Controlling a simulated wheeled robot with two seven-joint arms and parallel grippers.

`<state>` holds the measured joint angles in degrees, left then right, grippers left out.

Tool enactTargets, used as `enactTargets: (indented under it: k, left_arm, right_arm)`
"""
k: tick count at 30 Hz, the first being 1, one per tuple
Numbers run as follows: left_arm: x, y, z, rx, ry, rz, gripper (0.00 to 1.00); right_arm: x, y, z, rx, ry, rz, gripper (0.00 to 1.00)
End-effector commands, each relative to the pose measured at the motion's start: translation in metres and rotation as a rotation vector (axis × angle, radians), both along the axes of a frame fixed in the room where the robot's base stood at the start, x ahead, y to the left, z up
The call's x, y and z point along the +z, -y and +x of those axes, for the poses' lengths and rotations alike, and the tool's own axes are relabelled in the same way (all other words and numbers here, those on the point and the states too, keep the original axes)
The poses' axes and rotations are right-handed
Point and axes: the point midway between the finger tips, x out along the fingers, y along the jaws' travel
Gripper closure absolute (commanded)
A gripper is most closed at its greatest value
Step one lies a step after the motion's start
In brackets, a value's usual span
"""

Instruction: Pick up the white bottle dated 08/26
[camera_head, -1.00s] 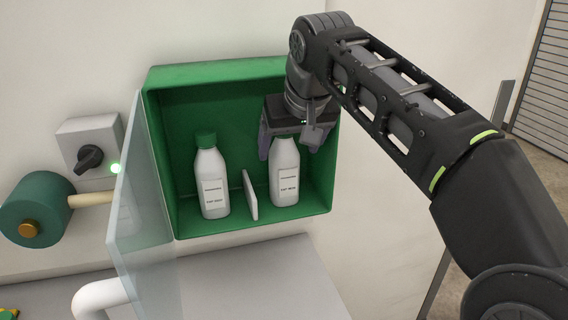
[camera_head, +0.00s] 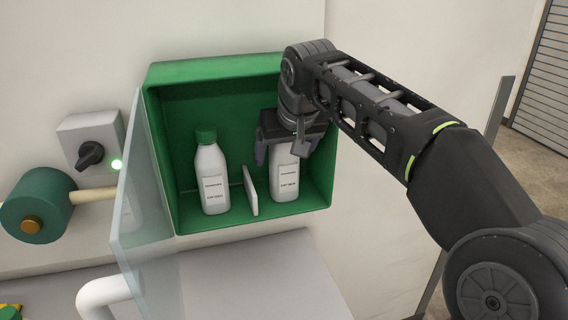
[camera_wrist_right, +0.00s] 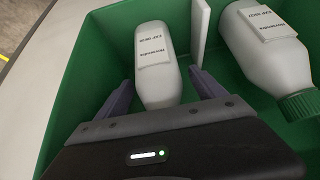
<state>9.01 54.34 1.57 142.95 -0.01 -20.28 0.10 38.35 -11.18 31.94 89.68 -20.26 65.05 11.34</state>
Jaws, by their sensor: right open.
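Two white bottles stand upright in a green open cabinet (camera_head: 228,68). The left bottle (camera_head: 212,178) has a green cap and shows in the wrist view (camera_wrist_right: 262,45). The right bottle (camera_head: 285,182) also shows in the wrist view (camera_wrist_right: 157,65); its top is hidden behind my gripper. Both carry printed labels with a date line, too small to read surely. My right gripper (camera_head: 288,155) is open over the right bottle's top, with one finger on each side of it; in the wrist view the fingers (camera_wrist_right: 162,98) appear apart from it. My left gripper is not in view.
A thin white divider (camera_head: 250,190) stands between the bottles. A clear door (camera_head: 143,210) hangs open at the cabinet's left. A grey box with a black knob (camera_head: 90,156) and a green roll (camera_head: 38,205) are further left. A grey surface (camera_head: 255,275) lies below.

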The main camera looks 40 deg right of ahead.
Motion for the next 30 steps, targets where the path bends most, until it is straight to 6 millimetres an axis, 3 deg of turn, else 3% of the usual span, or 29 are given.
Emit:
enactTargets:
  k: [12, 30]
  left_arm:
    - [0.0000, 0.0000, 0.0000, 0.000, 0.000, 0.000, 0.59]
    - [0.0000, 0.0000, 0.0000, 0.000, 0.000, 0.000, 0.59]
  right_arm:
    - [0.0005, 0.0000, -0.0002, 0.000, 0.000, 0.000, 0.22]
    - [0.0004, 0.0000, -0.0003, 0.000, 0.000, 0.000, 0.71]
